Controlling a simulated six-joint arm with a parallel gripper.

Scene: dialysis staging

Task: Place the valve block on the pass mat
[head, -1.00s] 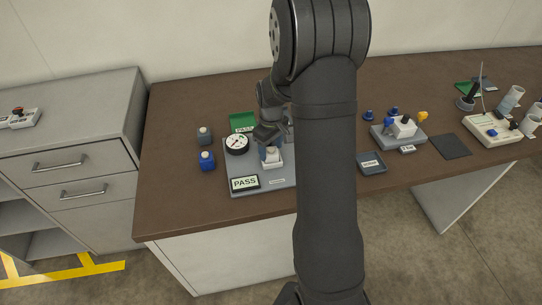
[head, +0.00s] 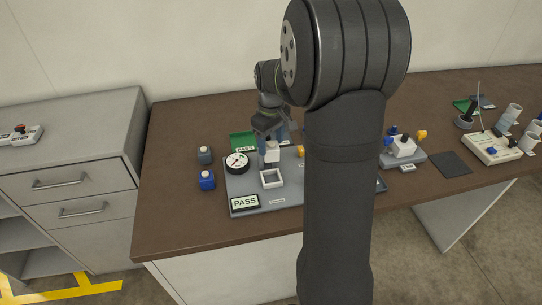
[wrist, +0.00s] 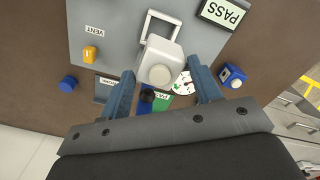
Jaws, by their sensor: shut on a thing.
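My gripper (head: 271,138) is shut on a white valve block (head: 272,154) with a round pale knob. It holds the block above the grey test board, just behind an empty square white nest (head: 271,179). In the wrist view, the block (wrist: 160,62) sits between the two blue fingers, and the nest (wrist: 160,24) shows beyond it. The green pass mat (head: 241,139) lies behind the board, to the left of my gripper. In the wrist view, the mat (wrist: 161,102) is partly hidden.
A round gauge (head: 237,162) and a PASS display (head: 245,202) are on the board's left side. A yellow vent knob (wrist: 90,53) stands on the board. My arm hides the table's middle.

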